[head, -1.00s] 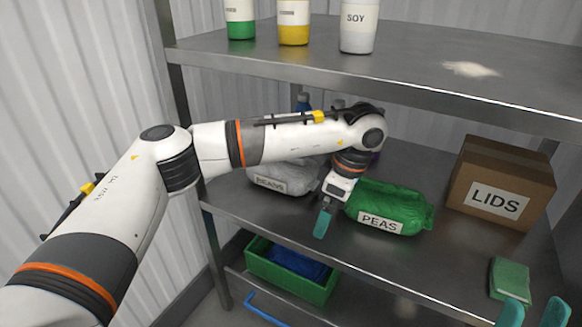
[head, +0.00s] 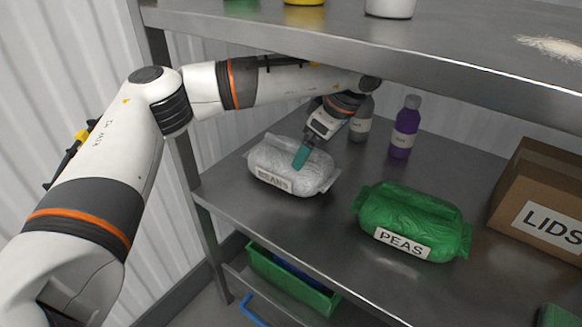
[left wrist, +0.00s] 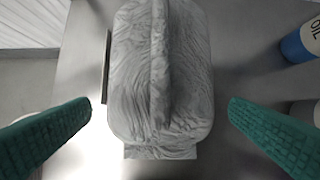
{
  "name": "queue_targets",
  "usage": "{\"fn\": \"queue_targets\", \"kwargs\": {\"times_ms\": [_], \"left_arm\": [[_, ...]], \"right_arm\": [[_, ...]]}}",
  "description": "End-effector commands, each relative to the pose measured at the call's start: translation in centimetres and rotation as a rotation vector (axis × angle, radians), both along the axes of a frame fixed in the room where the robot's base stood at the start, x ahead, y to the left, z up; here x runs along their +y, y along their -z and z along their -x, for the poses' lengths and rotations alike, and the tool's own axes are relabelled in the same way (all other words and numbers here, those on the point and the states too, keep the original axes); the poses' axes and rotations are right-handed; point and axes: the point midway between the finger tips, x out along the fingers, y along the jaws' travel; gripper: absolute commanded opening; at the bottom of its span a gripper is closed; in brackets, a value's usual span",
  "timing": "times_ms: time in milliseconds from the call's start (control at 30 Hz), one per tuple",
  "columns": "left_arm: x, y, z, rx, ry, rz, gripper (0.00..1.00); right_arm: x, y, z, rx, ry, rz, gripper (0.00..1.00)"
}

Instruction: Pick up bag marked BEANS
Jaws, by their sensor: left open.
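The bag marked BEANS (head: 278,174) is a clear, greyish bag lying on the middle shelf at the left in the head view. It fills the centre of the left wrist view (left wrist: 160,85), with a raised seam along its length. My left gripper (head: 300,158) is over the bag, pointing down. In the left wrist view its open teal fingers (left wrist: 160,120) stand on either side of the bag, with a gap on both sides. How close the fingertips are to the shelf cannot be told. My right gripper is out of view.
A green PEAS bag (head: 412,222) lies to the right on the same metal shelf (head: 330,222). A LIDS box (head: 545,200) is further right. A purple bottle (head: 404,128) and a grey bottle (head: 361,122) stand behind. The upper shelf (head: 440,62) overhangs my left arm.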

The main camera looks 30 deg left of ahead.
Motion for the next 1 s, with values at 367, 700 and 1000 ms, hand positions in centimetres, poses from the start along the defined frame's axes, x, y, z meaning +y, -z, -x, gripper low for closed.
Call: {"fn": "queue_targets", "kwargs": {"times_ms": [367,700,1000], "left_arm": [[4.2,0.3,-0.5,-0.002,-0.005,0.001,1.0],[5.6,2.8,-0.6,0.001,0.001,0.002,1.0],[5.6,2.8,-0.6,0.0,0.001,0.001,0.8]], "right_arm": [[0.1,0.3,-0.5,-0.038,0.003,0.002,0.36],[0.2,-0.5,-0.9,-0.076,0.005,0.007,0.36],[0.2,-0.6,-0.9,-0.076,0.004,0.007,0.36]]}}
